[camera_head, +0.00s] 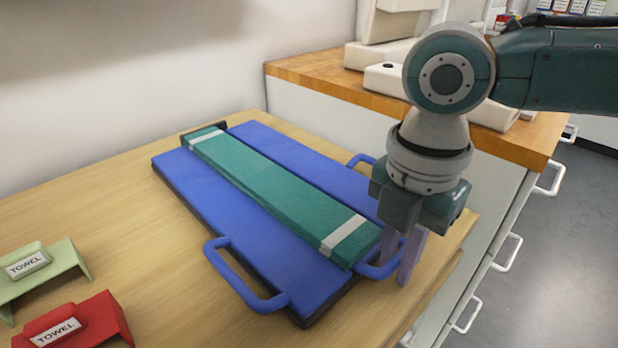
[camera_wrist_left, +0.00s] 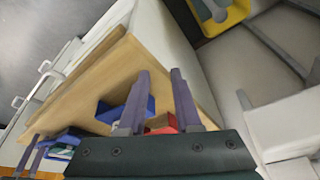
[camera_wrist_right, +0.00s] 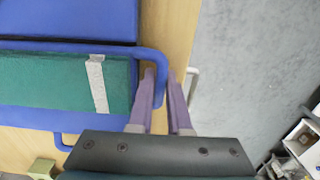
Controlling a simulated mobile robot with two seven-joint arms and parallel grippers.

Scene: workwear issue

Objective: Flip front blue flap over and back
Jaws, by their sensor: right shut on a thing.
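The blue folding board (camera_head: 230,220) lies flat on the wooden table, with a folded green cloth (camera_head: 280,190) in a long strip along its middle. The cloth has grey bands near its ends. The front blue flap's handle (camera_head: 372,271) sticks out at the cloth's near end; the flap itself is mostly hidden under the cloth. My right gripper (camera_head: 409,262) is shut on this handle, pointing down; the handle (camera_wrist_right: 160,75) also shows between its fingers in the right wrist view. My left gripper (camera_wrist_left: 160,100) is open and empty in its wrist view, away from the board.
Two side handles, one at the left (camera_head: 232,275) and one at the right (camera_head: 358,160), stick out from the board. Green (camera_head: 40,268) and red (camera_head: 75,325) towel signs stand at the left. A counter (camera_head: 320,75) with drawers is beyond the table.

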